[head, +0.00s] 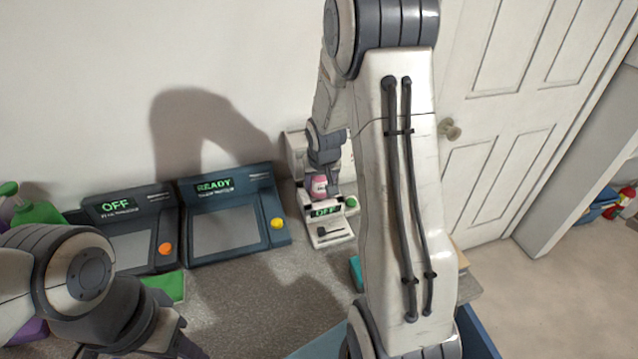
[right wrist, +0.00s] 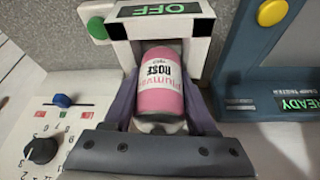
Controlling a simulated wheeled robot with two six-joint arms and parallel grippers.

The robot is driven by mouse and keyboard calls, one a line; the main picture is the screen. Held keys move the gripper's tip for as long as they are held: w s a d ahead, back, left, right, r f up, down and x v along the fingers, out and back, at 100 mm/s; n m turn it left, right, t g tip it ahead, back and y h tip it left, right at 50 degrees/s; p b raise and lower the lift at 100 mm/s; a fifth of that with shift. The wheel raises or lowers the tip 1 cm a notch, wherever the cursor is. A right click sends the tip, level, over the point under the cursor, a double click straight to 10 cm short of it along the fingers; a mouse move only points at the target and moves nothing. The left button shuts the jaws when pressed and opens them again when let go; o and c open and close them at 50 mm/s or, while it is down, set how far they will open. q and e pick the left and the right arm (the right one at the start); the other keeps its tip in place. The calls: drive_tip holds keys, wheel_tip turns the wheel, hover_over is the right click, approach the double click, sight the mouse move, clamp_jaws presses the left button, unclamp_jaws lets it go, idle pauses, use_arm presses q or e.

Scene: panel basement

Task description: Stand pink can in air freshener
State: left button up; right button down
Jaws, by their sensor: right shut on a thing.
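The pink can (right wrist: 163,85), with a dark "ROSE" label, is between the two fingers of my right gripper (right wrist: 160,105), which is shut on it. In the head view the pink can (head: 319,187) shows just above the "OFF" display of the white air freshener (head: 332,237). In the right wrist view the can's far end is at the opening of the air freshener (right wrist: 195,55), under its "OFF" bar. I cannot tell whether it rests on anything. My left gripper (head: 185,345) is low at the left, partly cut off by the bottom edge.
A blue panel reading "READY" (head: 232,232) and a darker one reading "OFF" (head: 131,247) stand left of the air freshener. A green sponge-like block (head: 168,287) lies in front. A white panel with a black knob (right wrist: 40,150) is close beside the can. The grey counter's middle is clear.

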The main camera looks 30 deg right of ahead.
drive_tip(key=shift+s+a+f, duration=0.1)
drive_tip(key=shift+s+f, duration=0.05)
drive_tip(key=shift+f, duration=0.25)
drive_tip(key=shift+c, duration=1)
unclamp_jaws()
drive_tip(key=shift+r+p, duration=0.3)
drive_tip(key=shift+p, duration=0.15)
drive_tip(key=shift+r+p, duration=0.5)
drive_tip(key=shift+p, duration=0.05)
drive_tip(key=v, duration=1.2)
drive_tip(key=s+a+n+g+y, duration=0.1)
drive_tip(key=s+a+n, duration=0.2)
drive_tip(key=a, duration=0.6)
drive_tip(key=s+a+n+y, duration=0.15)
drive_tip(key=s+a, duration=0.25)
drive_tip(key=a, duration=0.5)
drive_tip(key=s+a+n+g, duration=0.1)
drive_tip(key=s+a+n, duration=0.2)
drive_tip(key=s, duration=0.5)
drive_tip(key=s+a+n+g, duration=0.2)
drive_tip(key=s+a+n, duration=0.2)
drive_tip(key=s+a, duration=0.2)
drive_tip(key=shift+s+f, duration=0.3)
drive_tip(key=shift+s, duration=0.7)
drive_tip(key=shift+n, duration=0.25)
